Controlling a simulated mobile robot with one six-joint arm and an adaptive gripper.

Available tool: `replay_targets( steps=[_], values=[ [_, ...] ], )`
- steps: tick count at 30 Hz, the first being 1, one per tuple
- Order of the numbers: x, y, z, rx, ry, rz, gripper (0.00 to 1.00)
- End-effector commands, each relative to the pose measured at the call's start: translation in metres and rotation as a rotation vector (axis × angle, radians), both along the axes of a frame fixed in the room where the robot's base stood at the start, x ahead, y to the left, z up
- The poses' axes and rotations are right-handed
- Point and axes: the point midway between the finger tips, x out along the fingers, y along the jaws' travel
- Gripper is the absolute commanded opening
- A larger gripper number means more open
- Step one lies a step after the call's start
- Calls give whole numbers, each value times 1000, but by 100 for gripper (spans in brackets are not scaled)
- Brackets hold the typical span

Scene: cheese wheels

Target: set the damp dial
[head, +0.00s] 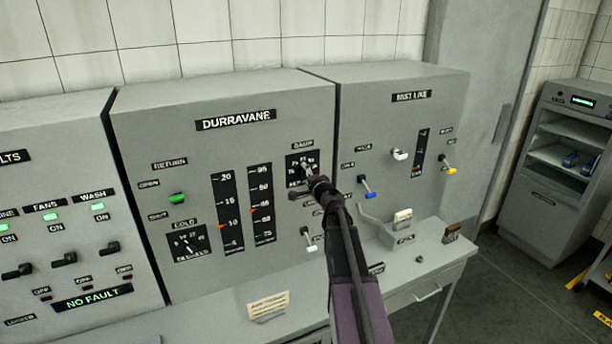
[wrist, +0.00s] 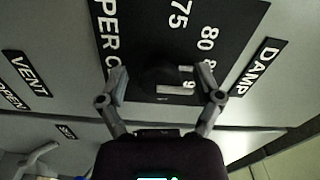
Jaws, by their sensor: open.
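The damp dial is a black square plate (head: 293,161) with white figures, under a DAMP label (head: 303,145) on the Durravane panel. My gripper (head: 311,177) is in front of it and hides part of it. In the wrist view the dial plate (wrist: 215,20) shows 75 and 80, with other figures partly covered. A dark round knob (wrist: 155,78) with a white mark (wrist: 177,88) lies between my two open fingers (wrist: 165,82), one on each side. I cannot tell whether either finger touches the knob.
A white lever (head: 308,240) is close below my gripper. The East Line panel (head: 411,97) has blue, white and yellow levers at the right.

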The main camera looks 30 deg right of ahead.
Motion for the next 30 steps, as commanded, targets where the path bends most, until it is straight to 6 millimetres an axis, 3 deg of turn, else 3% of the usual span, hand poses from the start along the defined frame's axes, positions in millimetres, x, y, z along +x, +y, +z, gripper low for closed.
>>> replay_targets(
  steps=[3, 11, 22, 30],
  values=[
    [0, 0, 0, 0, 0, 0, 81],
    [0, 0, 0, 0, 0, 0, 4],
    [0, 0, 0, 29, -1, 0, 2],
    [0, 0, 0, 150, -6, 0, 2]
  ],
)
